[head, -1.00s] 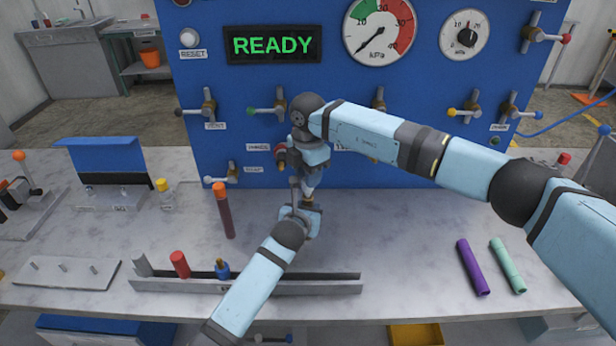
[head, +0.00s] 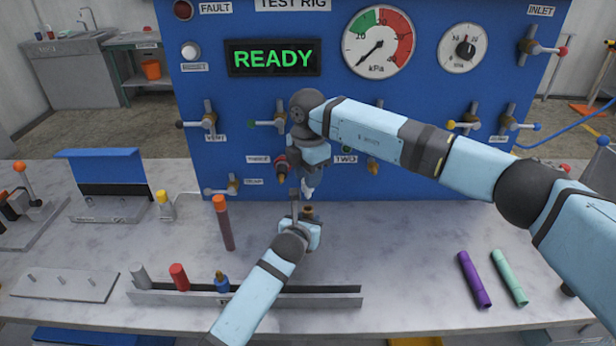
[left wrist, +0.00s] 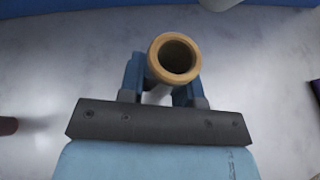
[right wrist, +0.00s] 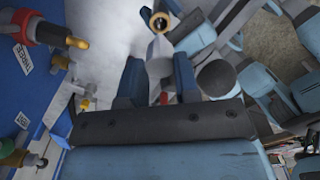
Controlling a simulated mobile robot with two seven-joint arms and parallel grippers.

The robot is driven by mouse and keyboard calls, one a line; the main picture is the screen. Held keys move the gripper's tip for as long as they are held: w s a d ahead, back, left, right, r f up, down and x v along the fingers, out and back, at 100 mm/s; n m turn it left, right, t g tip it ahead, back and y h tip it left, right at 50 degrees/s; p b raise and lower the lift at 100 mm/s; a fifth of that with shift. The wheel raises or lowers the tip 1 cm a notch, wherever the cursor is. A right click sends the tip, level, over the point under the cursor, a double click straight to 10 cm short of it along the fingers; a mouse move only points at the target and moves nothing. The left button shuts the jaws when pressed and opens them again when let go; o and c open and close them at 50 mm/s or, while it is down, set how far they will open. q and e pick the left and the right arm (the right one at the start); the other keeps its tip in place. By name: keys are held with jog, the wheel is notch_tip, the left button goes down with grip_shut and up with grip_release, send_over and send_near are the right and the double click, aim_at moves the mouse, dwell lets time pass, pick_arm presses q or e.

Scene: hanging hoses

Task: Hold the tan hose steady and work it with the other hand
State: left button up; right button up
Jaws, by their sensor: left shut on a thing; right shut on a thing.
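My left gripper (head: 305,228) is shut on the tan hose (head: 308,211), low in front of the panel. In the left wrist view the hose's round open end (left wrist: 176,80) faces the camera, with a dark bore. My right gripper (head: 308,182) is above it, shut on a pale grey piece (right wrist: 160,70), mostly hidden by the fingers; I cannot tell what it is. In the right wrist view the tan hose's end (right wrist: 153,18) shows beyond the fingertips, apart from the grey piece.
The blue panel (head: 400,190) with valves, ports and gauges stands close behind the grippers; its display reads READY. A metal rack (head: 320,298) with several short pieces lies in front. Purple (head: 473,279) and mint (head: 509,277) tubes lie right.

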jog(key=shift+r, duration=0.15)
jog(key=shift+r, duration=1.35)
pick_arm(q)
jog(key=o, duration=1)
jog(key=shift+s, duration=0.15)
